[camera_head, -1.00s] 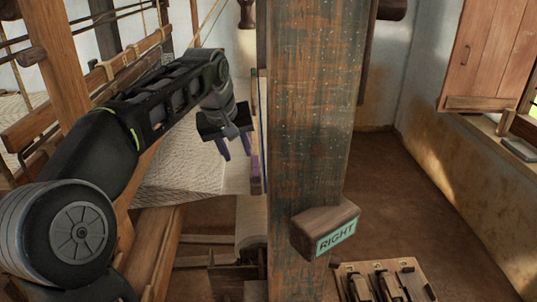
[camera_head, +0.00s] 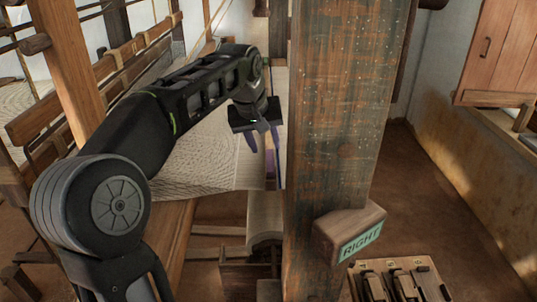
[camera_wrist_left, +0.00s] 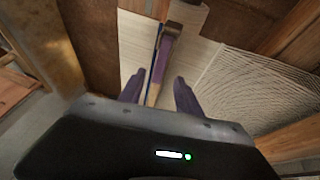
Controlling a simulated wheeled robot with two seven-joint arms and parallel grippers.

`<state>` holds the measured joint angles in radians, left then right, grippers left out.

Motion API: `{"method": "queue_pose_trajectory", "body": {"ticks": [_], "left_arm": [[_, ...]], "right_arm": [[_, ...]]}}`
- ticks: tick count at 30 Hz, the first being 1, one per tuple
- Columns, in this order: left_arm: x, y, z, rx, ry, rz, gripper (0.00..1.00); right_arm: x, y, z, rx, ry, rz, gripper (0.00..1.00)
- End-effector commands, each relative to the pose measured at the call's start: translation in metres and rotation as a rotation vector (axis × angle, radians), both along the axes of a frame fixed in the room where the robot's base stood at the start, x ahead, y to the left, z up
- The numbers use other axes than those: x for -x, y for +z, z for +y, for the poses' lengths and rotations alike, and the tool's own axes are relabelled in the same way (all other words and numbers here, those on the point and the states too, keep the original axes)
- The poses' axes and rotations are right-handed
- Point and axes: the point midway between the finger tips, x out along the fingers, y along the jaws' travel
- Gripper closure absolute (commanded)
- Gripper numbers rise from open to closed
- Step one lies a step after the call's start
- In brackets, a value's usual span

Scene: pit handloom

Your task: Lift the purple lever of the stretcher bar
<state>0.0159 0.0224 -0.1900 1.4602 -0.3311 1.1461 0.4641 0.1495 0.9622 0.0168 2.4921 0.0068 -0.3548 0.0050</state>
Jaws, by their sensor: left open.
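The stretcher bar's purple lever (camera_wrist_left: 160,62) shows in the wrist view as a narrow strip along the bar, between and beyond my fingertips. In the head view only a small purple part (camera_head: 270,166) shows, close to my fingers. My left gripper (camera_head: 263,148) is open, its two dark purple fingers pointing down over the cloth edge beside the post. It also shows in the wrist view (camera_wrist_left: 158,78), with a finger on each side of the bar's line. I cannot tell whether they touch it. The right gripper is out of view.
A thick wooden post (camera_head: 345,110) stands just right of my left gripper, with a block labelled RIGHT (camera_head: 350,232) on it. Pale woven cloth (camera_head: 205,160) spreads to the left. A board with several wooden pieces (camera_head: 400,280) lies lower right.

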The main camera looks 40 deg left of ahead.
Motion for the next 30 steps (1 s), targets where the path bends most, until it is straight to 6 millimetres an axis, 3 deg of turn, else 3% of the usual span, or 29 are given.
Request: {"method": "queue_pose_trajectory", "body": {"ticks": [10, 21, 30], "left_arm": [[-0.020, -0.046, 0.005, 0.000, 0.001, 0.004, 0.60], [-0.024, -0.054, 0.005, 0.000, 0.000, 0.001, 0.60], [-0.024, -0.053, 0.005, 0.000, 0.000, 0.001, 0.84]], "right_arm": [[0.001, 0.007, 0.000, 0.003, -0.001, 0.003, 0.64], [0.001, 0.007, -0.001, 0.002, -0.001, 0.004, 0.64], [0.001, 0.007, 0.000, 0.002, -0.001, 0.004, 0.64]]}}
